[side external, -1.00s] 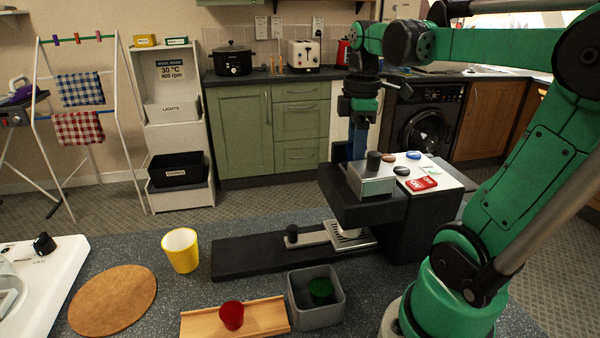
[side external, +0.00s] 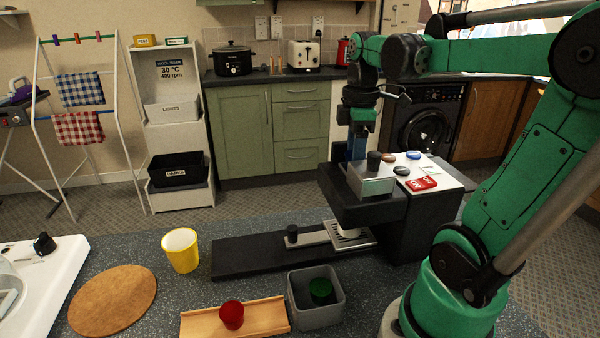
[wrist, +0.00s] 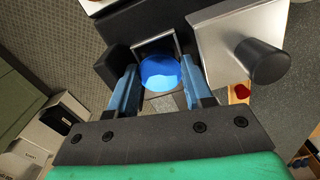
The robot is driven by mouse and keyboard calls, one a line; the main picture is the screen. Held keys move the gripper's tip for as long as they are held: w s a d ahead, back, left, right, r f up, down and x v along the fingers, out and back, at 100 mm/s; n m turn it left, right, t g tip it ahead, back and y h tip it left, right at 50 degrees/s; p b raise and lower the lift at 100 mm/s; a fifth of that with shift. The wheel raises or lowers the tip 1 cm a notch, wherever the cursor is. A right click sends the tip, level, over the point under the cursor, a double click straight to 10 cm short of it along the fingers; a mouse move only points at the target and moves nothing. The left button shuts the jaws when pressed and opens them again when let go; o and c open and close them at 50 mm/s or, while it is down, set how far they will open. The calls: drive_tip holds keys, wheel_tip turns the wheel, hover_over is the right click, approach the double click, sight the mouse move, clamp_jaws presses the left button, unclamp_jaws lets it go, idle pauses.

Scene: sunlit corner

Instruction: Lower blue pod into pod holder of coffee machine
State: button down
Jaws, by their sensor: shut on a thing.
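The blue pod (wrist: 158,73) sits between the blue fingers of my gripper (wrist: 158,84) in the wrist view; its round top faces the camera. My gripper is shut on it. A square metal-rimmed opening, seemingly the pod holder (wrist: 177,42), shows around and behind the pod; how deep the pod sits cannot be told. In the side view my gripper (side external: 357,146) points down behind the silver block of the coffee machine (side external: 410,212), which hides the fingertips, pod and opening.
The silver block (side external: 372,186) with its black knob (side external: 374,160) stands close beside my fingers. A yellow cup (side external: 180,251), a grey bin (side external: 317,312) with a green pod (side external: 321,290), and a wooden tray (side external: 262,318) with a red pod (side external: 231,316) stand in front.

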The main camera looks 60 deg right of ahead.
drive_tip(key=shift+c, duration=1.4)
unclamp_jaws()
wheel_tip(320, 180, up, 5)
drive_tip(key=shift+r, duration=0.15)
drive_tip(key=w+a+f+m+t, duration=0.2)
drive_tip(key=a+f+m+t, duration=0.1)
drive_tip(key=a, duration=0.5)
drive_tip(key=w+a+f+m+t, duration=0.3)
drive_tip(key=a+f, duration=0.3)
drive_tip(key=a, duration=0.2)
drive_tip(key=shift+w+m+t, duration=0.35)
drive_tip(key=shift+m+t, duration=0.05)
drive_tip(key=shift+t, duration=0.2)
